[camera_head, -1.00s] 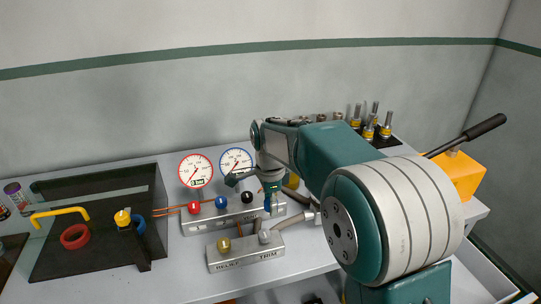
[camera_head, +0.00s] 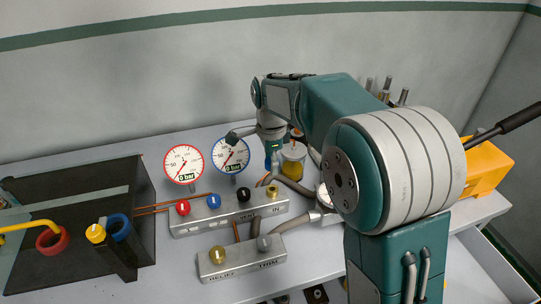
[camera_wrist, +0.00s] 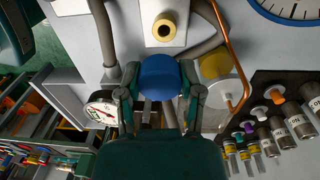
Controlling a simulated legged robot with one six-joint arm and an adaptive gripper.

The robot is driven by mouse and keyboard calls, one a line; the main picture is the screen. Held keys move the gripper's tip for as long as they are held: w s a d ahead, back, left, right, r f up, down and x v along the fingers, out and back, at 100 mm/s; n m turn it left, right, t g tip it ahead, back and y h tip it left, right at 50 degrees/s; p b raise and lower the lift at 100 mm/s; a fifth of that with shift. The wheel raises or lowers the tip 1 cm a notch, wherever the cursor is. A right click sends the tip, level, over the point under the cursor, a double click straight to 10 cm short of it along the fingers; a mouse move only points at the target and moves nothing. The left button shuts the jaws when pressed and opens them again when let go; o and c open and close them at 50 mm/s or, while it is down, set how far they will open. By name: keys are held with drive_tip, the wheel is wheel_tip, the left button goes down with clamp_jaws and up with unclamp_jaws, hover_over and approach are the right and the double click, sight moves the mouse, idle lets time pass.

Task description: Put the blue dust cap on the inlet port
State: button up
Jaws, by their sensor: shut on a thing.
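My gripper (camera_wrist: 160,88) is shut on the blue dust cap (camera_wrist: 160,75), which sits between its two fingertips in the wrist view. In the head view, my gripper (camera_head: 272,158) hangs above the back right of the grey manifold block, with the cap mostly hidden. The brass inlet port (camera_head: 273,190), beside the "IN" marking, stands uncovered on the block's right end. It also shows in the wrist view (camera_wrist: 165,27), above the cap in the picture and apart from it.
Red (camera_head: 183,208), blue (camera_head: 213,201) and black (camera_head: 243,194) knobs line the manifold (camera_head: 190,222). Two gauges (camera_head: 184,165) stand behind. Grey hoses and an amber-filled jar (camera_head: 293,163) are close to my gripper. A relief/trim block (camera_head: 240,262) lies in front.

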drive_tip(key=shift+w+d, duration=0.15)
drive_tip(key=shift+d, duration=0.1)
drive_tip(key=shift+a, duration=0.3)
drive_tip(key=shift+f, duration=0.1)
drive_tip(key=shift+d+f, duration=0.15)
drive_tip(key=shift+f, duration=2.65)
drive_tip(key=shift+f, duration=1.2)
drive_tip(key=o, duration=1)
drive_tip(key=shift+o, duration=0.2)
